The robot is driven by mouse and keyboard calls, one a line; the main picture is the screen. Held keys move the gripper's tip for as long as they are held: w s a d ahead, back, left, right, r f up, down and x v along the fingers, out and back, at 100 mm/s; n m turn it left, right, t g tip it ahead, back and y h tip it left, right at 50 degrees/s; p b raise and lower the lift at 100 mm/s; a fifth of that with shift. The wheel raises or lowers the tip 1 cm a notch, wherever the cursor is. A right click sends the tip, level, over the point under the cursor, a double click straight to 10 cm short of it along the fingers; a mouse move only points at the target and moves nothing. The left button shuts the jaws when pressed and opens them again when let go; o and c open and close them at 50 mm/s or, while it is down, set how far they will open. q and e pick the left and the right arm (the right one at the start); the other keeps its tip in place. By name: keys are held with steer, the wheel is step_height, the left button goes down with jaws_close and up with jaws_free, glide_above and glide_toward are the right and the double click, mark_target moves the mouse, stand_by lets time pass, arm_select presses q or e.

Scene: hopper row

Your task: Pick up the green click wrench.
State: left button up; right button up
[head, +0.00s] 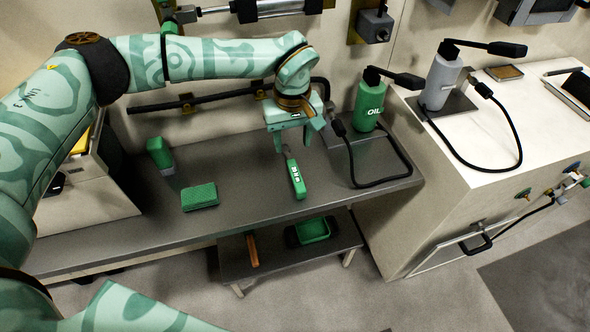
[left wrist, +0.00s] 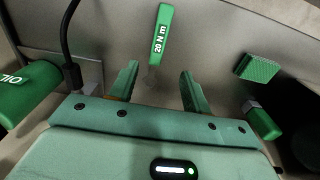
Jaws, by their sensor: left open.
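The green click wrench (head: 297,180) lies on the grey bench top, its green handle toward the front edge and its thin metal end toward the wall. In the left wrist view the wrench (left wrist: 162,38) shows "20 N m" on its handle, beyond and between the fingertips. My left gripper (head: 293,138) is open and empty, pointing down near the metal end of the wrench. In the left wrist view its two fingers (left wrist: 158,82) are spread apart, one on each side of the wrench's line. My right gripper is not seen.
A green oil can (head: 369,103) with a black hose stands right of the gripper. A lower shelf holds a green tray (head: 313,230). Bench (head: 245,190) around the handle is clear.

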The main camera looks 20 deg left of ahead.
arm_select(q)
steer(key=b, duration=0.1)
glide_above(295, 170)
steer(key=f, duration=0.5)
steer(key=shift+w+a+f, duration=0.1)
steer(key=shift+a+f, duration=0.15)
steer(key=shift+f, duration=0.5)
steer(key=f, duration=0.1)
steer(key=f+b, duration=0.1)
steer(key=f, duration=0.3)
steer(key=shift+d+b, duration=0.25)
steer(key=shift+b, duration=0.1)
steer(key=shift+r, duration=0.1)
steer(key=shift+c, duration=0.6)
jaws_close()
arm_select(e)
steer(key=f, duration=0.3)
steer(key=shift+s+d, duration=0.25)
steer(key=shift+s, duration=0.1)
